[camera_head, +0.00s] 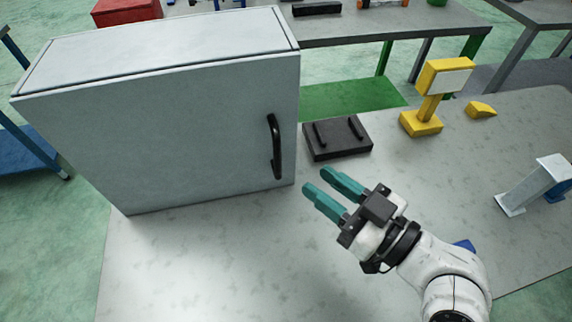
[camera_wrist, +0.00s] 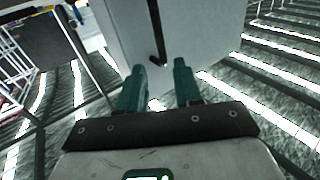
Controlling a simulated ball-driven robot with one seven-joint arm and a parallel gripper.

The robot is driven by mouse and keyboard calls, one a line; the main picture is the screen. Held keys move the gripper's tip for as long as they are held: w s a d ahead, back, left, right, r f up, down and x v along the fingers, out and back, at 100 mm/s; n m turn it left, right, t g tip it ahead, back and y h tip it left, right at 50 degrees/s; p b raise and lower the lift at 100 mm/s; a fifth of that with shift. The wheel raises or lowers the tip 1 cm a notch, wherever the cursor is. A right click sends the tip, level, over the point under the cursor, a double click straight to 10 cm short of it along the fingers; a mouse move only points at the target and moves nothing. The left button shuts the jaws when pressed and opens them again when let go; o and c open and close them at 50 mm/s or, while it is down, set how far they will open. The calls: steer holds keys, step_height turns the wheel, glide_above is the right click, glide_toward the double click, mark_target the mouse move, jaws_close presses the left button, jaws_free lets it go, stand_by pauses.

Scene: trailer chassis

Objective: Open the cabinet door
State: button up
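The grey cabinet (camera_head: 170,125) stands on the left part of the table, and its front door is shut. A black vertical handle (camera_head: 275,146) is on the right side of the door. My gripper (camera_head: 325,185) is open and empty, with two teal fingers apart, to the right of the handle and a little below it in the head view. In the wrist view, the cabinet (camera_wrist: 190,35) is ahead and the handle (camera_wrist: 156,30) lies beyond the gap between the fingertips (camera_wrist: 160,68). The fingers do not touch the handle.
A dark block with two bars (camera_head: 338,138) is on the table right of the cabinet. A yellow stand (camera_head: 430,95), a small yellow piece (camera_head: 480,109) and a grey-white bracket (camera_head: 535,185) are farther right. The table front (camera_head: 230,265) is clear.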

mark_target(280, 154)
steer(key=p+x, duration=0.3)
steer(key=x, duration=0.7)
steer(key=shift+w+a+r, duration=0.1)
steer(key=shift+w+a, duration=0.1)
steer(key=shift+w, duration=0.05)
jaws_close()
